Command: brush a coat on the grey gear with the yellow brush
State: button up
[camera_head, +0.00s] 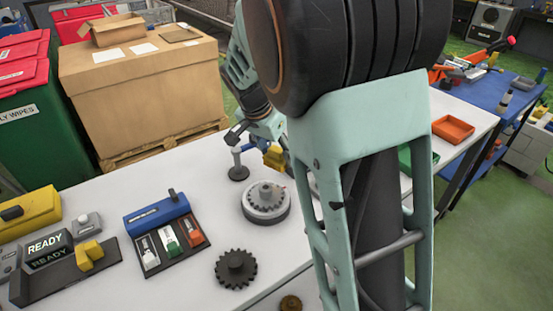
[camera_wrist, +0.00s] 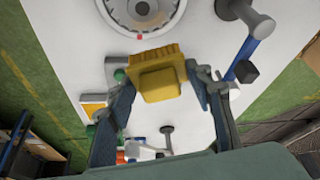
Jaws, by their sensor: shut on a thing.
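My gripper (camera_wrist: 160,84) is shut on the yellow brush (camera_wrist: 158,70), with one finger on each side of it. In the head view the yellow brush (camera_head: 274,157) is just behind the round turntable (camera_head: 266,214), partly hidden by my arm. The grey gear (camera_head: 265,195) lies on the turntable. In the wrist view the grey gear (camera_wrist: 143,10) is at the top edge and partly cut off, and the brush is apart from it in the picture. I cannot tell how high the brush is above the table.
A dark gear (camera_head: 236,268) lies on the white table in front of the turntable. A post with a round base (camera_head: 238,172) stands behind left. A blue box with a tray of small blocks (camera_head: 172,245) and a READY sign (camera_head: 46,246) are at left. My arm hides the table's right part.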

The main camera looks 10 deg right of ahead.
dwell(0.4)
jog(key=shift+f+b, duration=2.55)
jog(key=shift+f, duration=0.35)
jog(key=shift+f+b, duration=0.5)
jog(key=shift+f, duration=0.1)
jog(key=shift+a, duration=0.1)
jog(key=shift+s+a, duration=0.25)
jog(key=shift+s, duration=0.05)
jog(key=shift+w+d, duration=0.1)
jog(key=shift+d, duration=0.05)
jog(key=shift+w+d, duration=0.2)
